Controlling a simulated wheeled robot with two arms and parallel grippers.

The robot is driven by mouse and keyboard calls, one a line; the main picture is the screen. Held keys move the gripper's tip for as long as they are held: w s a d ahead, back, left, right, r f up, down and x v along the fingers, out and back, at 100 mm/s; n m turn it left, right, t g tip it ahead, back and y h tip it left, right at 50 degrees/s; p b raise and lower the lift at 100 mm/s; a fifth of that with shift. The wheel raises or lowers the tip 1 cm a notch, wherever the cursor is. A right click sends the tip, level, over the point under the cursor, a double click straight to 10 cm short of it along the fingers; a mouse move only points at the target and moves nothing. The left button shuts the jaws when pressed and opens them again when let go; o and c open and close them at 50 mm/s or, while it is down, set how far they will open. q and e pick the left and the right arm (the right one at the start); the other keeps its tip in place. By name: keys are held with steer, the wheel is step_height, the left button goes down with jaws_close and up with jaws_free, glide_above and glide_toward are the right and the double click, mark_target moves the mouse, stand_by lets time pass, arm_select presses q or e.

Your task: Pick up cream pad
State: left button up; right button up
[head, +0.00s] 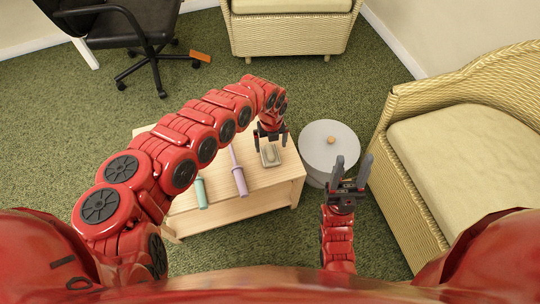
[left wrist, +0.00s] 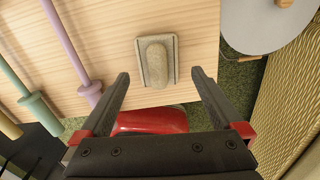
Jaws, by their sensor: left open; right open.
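The cream pad (head: 270,155) lies on the light wooden table (head: 262,191), near its far right corner. It is a flat rectangular plate with a raised rounded block on top, and it also shows in the left wrist view (left wrist: 156,63). My left gripper (head: 271,138) is open and empty just above the pad, its fingers pointing down. In the left wrist view the pad lies beyond and between the two open fingertips (left wrist: 160,76), with no visible contact. My right gripper (head: 353,167) is open and empty, pointing up, right of the table.
A purple rod (head: 238,172) and a teal rod (head: 201,193) lie on the table left of the pad. A round grey table (head: 329,151) with a small orange-brown object (head: 331,140) stands to the right. A wicker sofa (head: 455,150) is further right.

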mark_target(270, 150)
arm_select(q)
step_height(270, 150, down, 5)
steer(key=shift+s+a+f+b, duration=0.15)
steer(key=shift+f+b, duration=0.05)
steer(key=shift+b, duration=0.5)
steer(key=shift+r, duration=0.1)
steer(key=shift+c, duration=0.2)
steer(key=c, duration=1.1)
steer(key=shift+c, duration=0.2)
steer(key=shift+r, duration=0.1)
